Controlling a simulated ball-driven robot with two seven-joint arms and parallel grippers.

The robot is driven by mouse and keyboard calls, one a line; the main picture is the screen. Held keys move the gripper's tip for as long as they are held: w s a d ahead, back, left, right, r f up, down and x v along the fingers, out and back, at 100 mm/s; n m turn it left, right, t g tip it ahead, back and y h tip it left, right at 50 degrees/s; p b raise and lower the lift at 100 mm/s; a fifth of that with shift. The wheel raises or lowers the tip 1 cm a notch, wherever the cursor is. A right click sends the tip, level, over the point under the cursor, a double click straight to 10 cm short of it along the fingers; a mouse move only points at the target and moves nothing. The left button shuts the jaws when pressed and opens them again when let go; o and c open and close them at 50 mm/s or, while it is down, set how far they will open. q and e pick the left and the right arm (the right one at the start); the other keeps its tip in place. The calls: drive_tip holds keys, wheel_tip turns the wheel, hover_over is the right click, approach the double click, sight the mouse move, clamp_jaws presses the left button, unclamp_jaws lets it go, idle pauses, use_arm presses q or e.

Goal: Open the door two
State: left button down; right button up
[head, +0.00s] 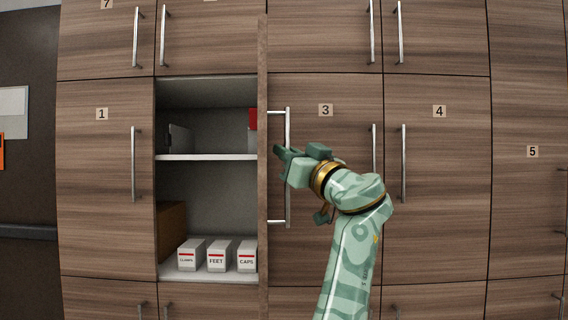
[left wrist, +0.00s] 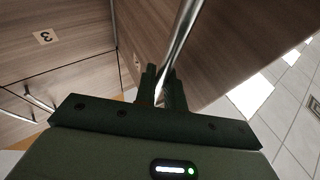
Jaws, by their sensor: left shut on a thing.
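Door two (head: 262,245) stands swung open, seen almost edge-on, at the right side of an open compartment between doors one and three. My right gripper is not in view.
The open compartment has a white shelf (head: 207,157), a brown box (head: 171,231) and white boxes labelled CLAMPS, FEET (head: 218,257) and CAPS. Door one (head: 100,190), door three (head: 330,245) and door four (head: 440,220) are shut. In the left wrist view, tiled floor (left wrist: 285,125) shows at right.

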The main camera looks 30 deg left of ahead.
use_arm(q)
drive_tip(key=shift+w+d, duration=0.1)
idle(0.3)
drive_tip(key=c, duration=1.5)
unclamp_jaws()
drive_tip(key=shift+w+a, duration=0.1)
drive_tip(key=shift+a, duration=0.1)
drive_tip(key=b+v, duration=0.1)
drive_tip(key=v, duration=1.5)
drive_tip(key=shift+d+b, duration=0.25)
drive_tip(key=shift+b, duration=0.05)
drive_tip(key=shift+w+f, duration=0.1)
